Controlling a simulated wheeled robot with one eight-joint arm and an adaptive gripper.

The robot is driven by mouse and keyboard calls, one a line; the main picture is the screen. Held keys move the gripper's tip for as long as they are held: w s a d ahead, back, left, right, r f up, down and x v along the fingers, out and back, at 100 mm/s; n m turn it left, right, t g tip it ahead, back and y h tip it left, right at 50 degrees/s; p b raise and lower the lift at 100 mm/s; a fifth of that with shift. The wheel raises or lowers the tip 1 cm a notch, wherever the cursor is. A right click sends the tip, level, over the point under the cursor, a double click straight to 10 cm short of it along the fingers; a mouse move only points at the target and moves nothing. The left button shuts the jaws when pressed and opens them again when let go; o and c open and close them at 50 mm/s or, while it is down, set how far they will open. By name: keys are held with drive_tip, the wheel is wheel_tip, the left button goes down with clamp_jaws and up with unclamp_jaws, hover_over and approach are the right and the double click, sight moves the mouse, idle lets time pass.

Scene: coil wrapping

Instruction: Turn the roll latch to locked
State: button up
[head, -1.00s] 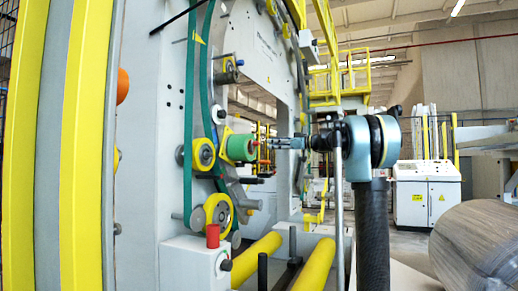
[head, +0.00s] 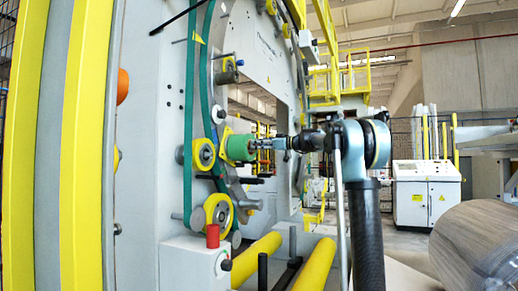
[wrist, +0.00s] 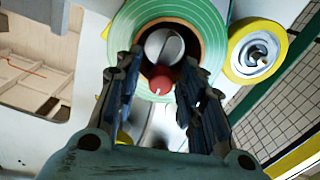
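The green roll (head: 240,148) sits on the machine's upright side panel in the head view. In the wrist view the green roll (wrist: 213,30) shows face-on, with a grey slotted hub (wrist: 164,46) in its core. The red roll latch (wrist: 162,79), a small knob with a white mark, sits just below the hub. My gripper (wrist: 160,68) is open, with one finger on each side of the latch; I cannot tell whether either touches it. In the head view my gripper (head: 262,145) points left at the roll face, and the latch is not clearly visible there.
A yellow roller (wrist: 257,50) stands right of the roll in the wrist view. In the head view, a red button (head: 213,236) tops a grey box below, and yellow rollers (head: 257,258) lie at the bottom. A wrapped coil (head: 480,245) is at the right.

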sight(254, 155)
clamp_jaws()
drive_tip(key=shift+m, duration=0.4)
drive_tip(key=w+f+m, duration=0.1)
drive_tip(key=m, duration=0.4)
drive_tip(key=w+f+m, duration=0.1)
drive_tip(key=m, duration=0.5)
drive_tip(key=w+d+f+m, duration=0.1)
drive_tip(key=m, duration=0.5)
drive_tip(key=shift+d+f, duration=0.1)
drive_tip(key=shift+f, duration=0.1)
drive_tip(key=m, duration=0.2)
drive_tip(key=f+m, duration=0.1)
drive_tip(key=m, duration=0.3)
drive_tip(key=shift+s+f, duration=0.15)
drive_tip(key=shift+f, duration=0.15)
